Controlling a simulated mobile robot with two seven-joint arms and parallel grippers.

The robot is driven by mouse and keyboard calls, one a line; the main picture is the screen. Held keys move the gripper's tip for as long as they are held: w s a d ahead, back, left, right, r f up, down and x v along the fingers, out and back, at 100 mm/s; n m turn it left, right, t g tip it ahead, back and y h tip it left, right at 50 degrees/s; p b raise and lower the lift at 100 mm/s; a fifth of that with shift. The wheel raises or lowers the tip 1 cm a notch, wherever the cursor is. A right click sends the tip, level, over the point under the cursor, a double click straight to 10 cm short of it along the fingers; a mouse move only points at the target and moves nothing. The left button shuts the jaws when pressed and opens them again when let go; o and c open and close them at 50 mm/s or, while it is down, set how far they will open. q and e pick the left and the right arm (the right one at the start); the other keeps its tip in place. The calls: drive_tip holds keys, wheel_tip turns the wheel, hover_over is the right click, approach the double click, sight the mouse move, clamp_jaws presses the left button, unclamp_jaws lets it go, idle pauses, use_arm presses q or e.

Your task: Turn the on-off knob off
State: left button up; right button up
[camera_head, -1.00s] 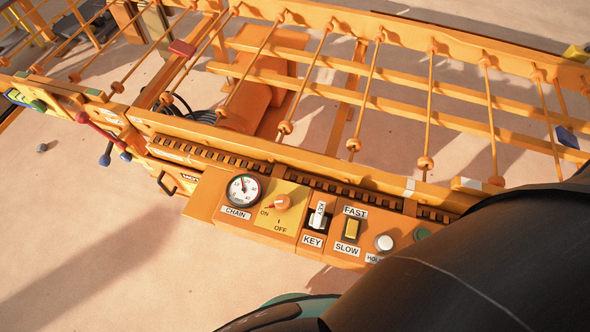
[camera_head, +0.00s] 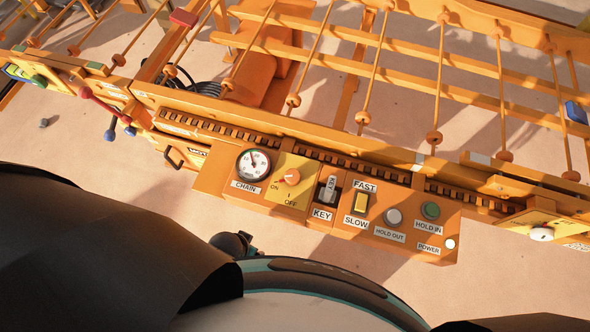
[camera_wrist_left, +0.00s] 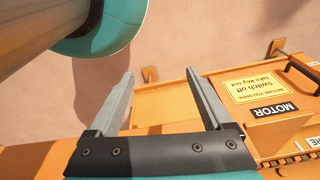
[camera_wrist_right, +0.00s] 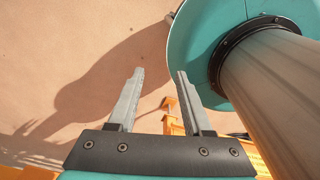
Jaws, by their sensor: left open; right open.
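The on-off knob (camera_head: 291,177) is orange and sits on a yellow plate (camera_head: 300,196) on the control panel, between the chain gauge and the key. Its pointer mark seems to point left, toward ON; OFF is printed below it. Neither gripper shows in the head view. In the left wrist view my left gripper (camera_wrist_left: 160,72) is open and empty, beside an orange box marked MOTOR (camera_wrist_left: 273,110). In the right wrist view my right gripper (camera_wrist_right: 160,72) is open and empty over the floor, with orange machine parts beyond. Neither wrist view shows the knob.
The panel also holds a chain gauge (camera_head: 253,164), a key (camera_head: 328,189), a yellow fast-slow switch (camera_head: 361,203), a white button (camera_head: 393,216) and a green button (camera_head: 430,210). A rail with rods runs behind. My dark body parts fill the lower left.

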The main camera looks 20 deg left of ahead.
use_arm(q)
drive_tip(key=w+d+r, duration=0.2)
drive_tip(key=w+r, duration=0.6)
drive_tip(key=r, duration=0.2)
wheel_tip(320, 180, up, 15)
drive_tip(key=m+g+p, duration=0.2)
drive_tip(key=m, duration=0.1)
hover_over(293, 175)
wheel_tip(293, 175, down, 14)
drive_tip(key=b, duration=0.6)
drive_tip(key=shift+s+f, duration=0.1)
use_arm(e)
drive_tip(key=f, duration=0.3)
drive_tip(key=shift+w+a+f, duration=0.2)
drive_tip(key=shift+a+f, duration=0.1)
use_arm(q)
clamp_jaws()
